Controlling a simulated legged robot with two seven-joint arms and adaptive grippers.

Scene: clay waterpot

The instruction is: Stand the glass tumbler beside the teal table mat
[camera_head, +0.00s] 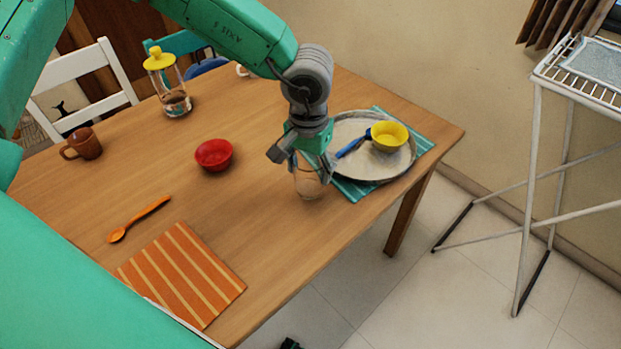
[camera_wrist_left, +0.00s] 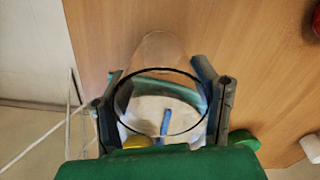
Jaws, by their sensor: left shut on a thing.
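The clear glass tumbler (camera_head: 309,184) is at the near edge of the teal table mat (camera_head: 352,190), just left of it in the head view. My left gripper (camera_head: 302,158) is above and around it, shut on its upper part. In the left wrist view the tumbler (camera_wrist_left: 158,75) sits between the two fingers (camera_wrist_left: 165,95), its dark rim facing the camera. The tumbler looks upright; whether its base touches the table is hard to tell. A round grey tray (camera_head: 345,168) lies on the mat and covers most of it. My right gripper is not seen.
On the tray are a yellow bowl (camera_head: 389,137) and a blue utensil (camera_head: 353,145). A red bowl (camera_head: 214,154), orange spoon (camera_head: 139,219), striped orange mat (camera_head: 182,275), brown mug (camera_head: 84,144) and yellow-lidded jar (camera_head: 168,82) are further left. The table's front edge is close to the tumbler.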

